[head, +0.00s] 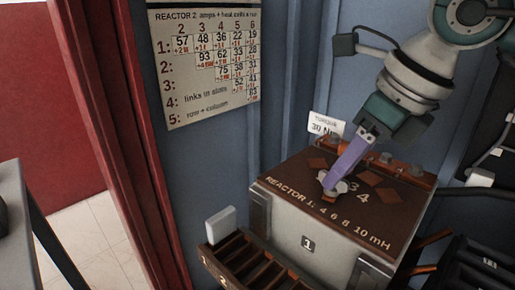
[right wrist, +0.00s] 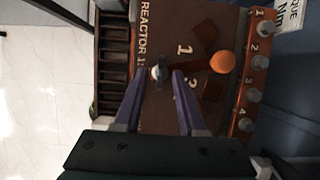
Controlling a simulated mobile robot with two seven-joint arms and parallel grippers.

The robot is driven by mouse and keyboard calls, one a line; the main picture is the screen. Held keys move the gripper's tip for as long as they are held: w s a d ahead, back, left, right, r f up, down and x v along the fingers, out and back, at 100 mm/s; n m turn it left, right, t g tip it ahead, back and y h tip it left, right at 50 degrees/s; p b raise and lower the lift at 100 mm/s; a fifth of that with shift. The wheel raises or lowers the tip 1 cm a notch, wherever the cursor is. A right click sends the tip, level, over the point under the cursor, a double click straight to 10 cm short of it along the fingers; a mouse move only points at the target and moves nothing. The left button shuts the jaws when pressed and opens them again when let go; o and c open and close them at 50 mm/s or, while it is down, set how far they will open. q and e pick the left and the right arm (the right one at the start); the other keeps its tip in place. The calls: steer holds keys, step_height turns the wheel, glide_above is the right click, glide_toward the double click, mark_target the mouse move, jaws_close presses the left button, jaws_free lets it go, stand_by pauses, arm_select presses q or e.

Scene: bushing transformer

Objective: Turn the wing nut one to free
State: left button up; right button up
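The wing nut (head: 340,187) is a small grey part on the brown top of the reactor box (head: 310,240), near the printed "3 4". In the right wrist view the wing nut (right wrist: 161,74) lies between my fingertips. My right gripper (head: 334,184) reaches down from the upper right, its purple fingers tilted over the nut. In the right wrist view the right gripper (right wrist: 159,73) has its fingers apart, with a gap showing on both sides of the nut. In the head view the fingers partly hide the nut. My left gripper is not in view.
A slotted tray (head: 250,262) sits at the box's front left, with a white block (head: 220,224) at its end. Numbered terminals (right wrist: 254,75) line an orange strip; an orange knob (right wrist: 222,62) stands near the nut. A torque card (head: 325,126) and wall chart (head: 205,62) are behind.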

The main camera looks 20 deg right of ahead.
steer(key=shift+x, duration=0.8)
jaws_close()
steer(key=shift+r, duration=0.1)
